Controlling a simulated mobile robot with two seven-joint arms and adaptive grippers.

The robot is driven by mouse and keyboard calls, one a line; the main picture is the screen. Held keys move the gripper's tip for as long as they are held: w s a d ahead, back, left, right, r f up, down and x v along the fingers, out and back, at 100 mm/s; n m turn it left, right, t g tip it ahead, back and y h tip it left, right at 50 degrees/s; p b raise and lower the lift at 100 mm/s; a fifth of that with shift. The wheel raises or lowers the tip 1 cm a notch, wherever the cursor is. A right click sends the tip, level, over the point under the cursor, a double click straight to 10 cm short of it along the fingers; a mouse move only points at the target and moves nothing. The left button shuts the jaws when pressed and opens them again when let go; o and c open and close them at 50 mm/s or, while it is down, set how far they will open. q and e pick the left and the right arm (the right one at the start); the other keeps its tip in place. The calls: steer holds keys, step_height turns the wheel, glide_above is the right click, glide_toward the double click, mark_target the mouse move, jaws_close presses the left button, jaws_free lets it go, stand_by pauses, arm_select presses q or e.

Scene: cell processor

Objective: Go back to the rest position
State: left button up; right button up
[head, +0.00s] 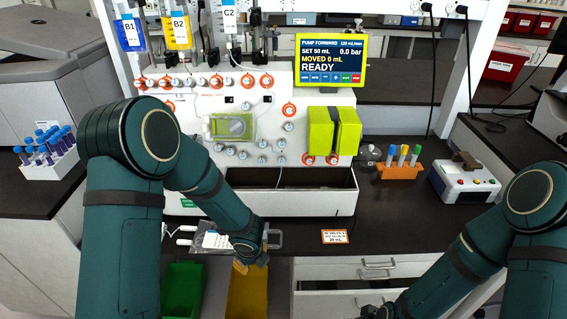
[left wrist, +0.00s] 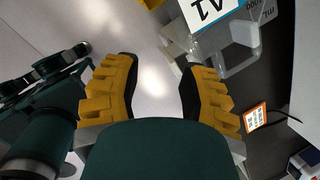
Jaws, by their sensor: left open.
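My left gripper (head: 251,264) hangs over the front edge of the counter, above a yellow bin. In the left wrist view its two yellow-padded fingers (left wrist: 157,92) are spread apart, with only pale floor seen between them. A clear bag with a white printed label (head: 212,241) lies on the counter's front edge beside the gripper. In the left wrist view the labelled bag (left wrist: 238,35) is just beyond one fingertip; I cannot tell if they touch.
A green bin (head: 182,292) and the yellow bin (head: 246,296) stand below the counter edge. The cell processor (head: 285,177) stands behind. An orange-bordered card (head: 334,237), an orange tube rack (head: 399,171) and a small white device (head: 465,184) occupy the counter. Open drawers (head: 345,283) stick out below.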

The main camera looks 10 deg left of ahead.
arm_select(q)
steer(key=s+d+f+n+h, duration=0.2)
steer(key=s+n, duration=0.5)
steer(key=n, duration=0.5)
steer(key=s+d+f+n+g+h, duration=0.1)
steer(key=s+d+f+n+h, duration=0.2)
steer(key=s+n, duration=0.5)
steer(key=d+f+n, duration=0.1)
steer(key=d+n, duration=0.1)
steer(key=n, duration=0.3)
steer(key=shift+d+n, duration=0.3)
steer(key=shift+d, duration=0.1)
